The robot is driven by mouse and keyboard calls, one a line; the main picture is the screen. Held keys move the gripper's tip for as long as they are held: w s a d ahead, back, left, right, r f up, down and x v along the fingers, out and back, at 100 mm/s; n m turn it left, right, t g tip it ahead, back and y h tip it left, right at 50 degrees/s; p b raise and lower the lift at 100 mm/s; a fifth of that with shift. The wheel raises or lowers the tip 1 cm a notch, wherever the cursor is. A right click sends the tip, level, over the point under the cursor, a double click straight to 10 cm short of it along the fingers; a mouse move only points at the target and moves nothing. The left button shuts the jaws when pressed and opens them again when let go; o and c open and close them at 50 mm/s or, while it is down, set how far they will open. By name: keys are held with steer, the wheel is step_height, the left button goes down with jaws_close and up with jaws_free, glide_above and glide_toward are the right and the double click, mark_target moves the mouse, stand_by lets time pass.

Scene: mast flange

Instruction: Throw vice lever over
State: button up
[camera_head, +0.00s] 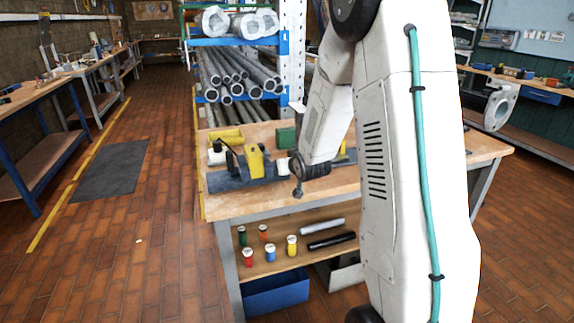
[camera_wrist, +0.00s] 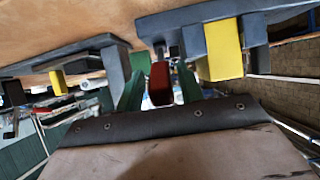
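In the wrist view, a red lever grip (camera_wrist: 160,84) shows between the two green fingers of my gripper (camera_wrist: 159,88). The fingers are apart, with a gap on each side of the red grip; I cannot tell how deep it sits between them. Beside it is a dark grey vice body with a yellow block (camera_wrist: 224,50). In the head view, the yellow part (camera_head: 256,161) stands on a dark grey base (camera_head: 230,183) on the bench, left of my wrist. My fingertips and the red grip are hidden there.
The wooden bench (camera_head: 232,207) carries a green block (camera_head: 286,137) and a yellow block (camera_head: 226,138) behind the vice. Its lower shelf holds several coloured cans and a black tube (camera_head: 331,241). A rack of metal pipes (camera_head: 240,76) stands behind.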

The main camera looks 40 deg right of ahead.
steer(key=shift+r, duration=0.1)
steer(key=v, duration=0.7)
steer(key=shift+s, duration=0.35)
steer(key=shift+a+r, duration=0.1)
steer(key=shift+r, duration=0.05)
